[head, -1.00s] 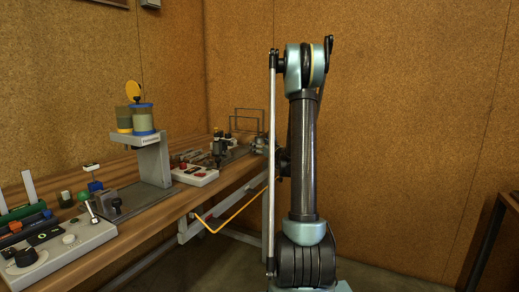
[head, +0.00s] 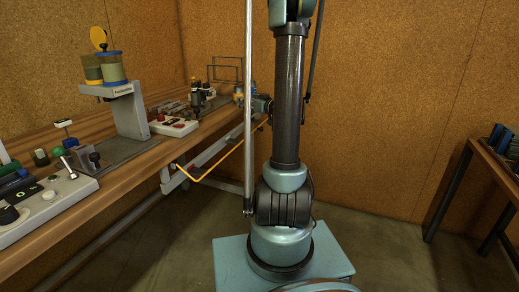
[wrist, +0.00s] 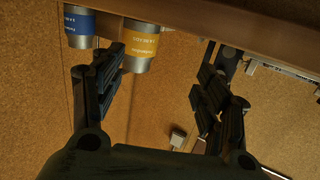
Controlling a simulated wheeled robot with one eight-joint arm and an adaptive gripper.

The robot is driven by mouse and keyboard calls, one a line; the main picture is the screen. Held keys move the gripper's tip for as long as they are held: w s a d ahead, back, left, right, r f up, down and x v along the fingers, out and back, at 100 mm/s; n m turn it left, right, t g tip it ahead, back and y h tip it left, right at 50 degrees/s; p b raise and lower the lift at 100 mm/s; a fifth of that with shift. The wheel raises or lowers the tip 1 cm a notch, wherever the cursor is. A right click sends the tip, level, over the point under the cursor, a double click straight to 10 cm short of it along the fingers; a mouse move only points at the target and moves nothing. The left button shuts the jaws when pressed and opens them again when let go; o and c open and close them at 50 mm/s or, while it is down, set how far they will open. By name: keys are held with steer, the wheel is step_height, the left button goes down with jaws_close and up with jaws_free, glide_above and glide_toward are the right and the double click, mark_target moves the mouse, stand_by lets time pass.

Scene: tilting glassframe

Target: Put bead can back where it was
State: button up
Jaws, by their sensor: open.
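In the wrist view my gripper (wrist: 163,68) is open, with a dark finger on each side and nothing between them. Two silver cans show beyond the left finger, one with a blue label (wrist: 82,25) and one with a yellow label (wrist: 140,43). The left finger partly covers the cans. Their print is too small to read, so I cannot tell which is the bead can. In the head view my gripper is not clearly visible; my arm covers part of the bench's far end.
The wooden bench (head: 118,187) runs along the left wall. A grey stand (head: 128,112) on it carries a blue-lidded jar (head: 110,68) and a jar with a yellow base (head: 89,68). Another table (head: 488,158) is at right.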

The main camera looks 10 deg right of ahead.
steer(key=s+a+f+g, duration=0.2)
steer(key=s+a+g, duration=0.15)
steer(key=s, duration=0.35)
steer(key=s+a+f+g+h, duration=0.1)
steer(key=s+a+g, duration=0.1)
steer(key=s+a, duration=0.35)
steer(key=s+a+f+g, duration=0.2)
steer(key=s+g, duration=0.1)
steer(key=s, duration=0.5)
steer(key=s+d+f+m+g+h, duration=0.1)
steer(key=s+d+f+h, duration=0.1)
steer(key=s, duration=0.5)
steer(key=s+d+f+m+g+h, duration=0.2)
steer(key=s+d+f, duration=0.1)
steer(key=s, duration=0.5)
steer(key=s+d+f+m+g+h, duration=0.1)
steer(key=s+d+f+h, duration=0.1)
steer(key=s, duration=0.6)
step_height(320, 180, down, 2)
steer(key=shift+s+d+f+m+g+h, duration=0.1)
steer(key=shift+s+d+m+g+h, duration=0.25)
steer(key=shift+d, duration=0.4)
steer(key=shift+w, duration=0.15)
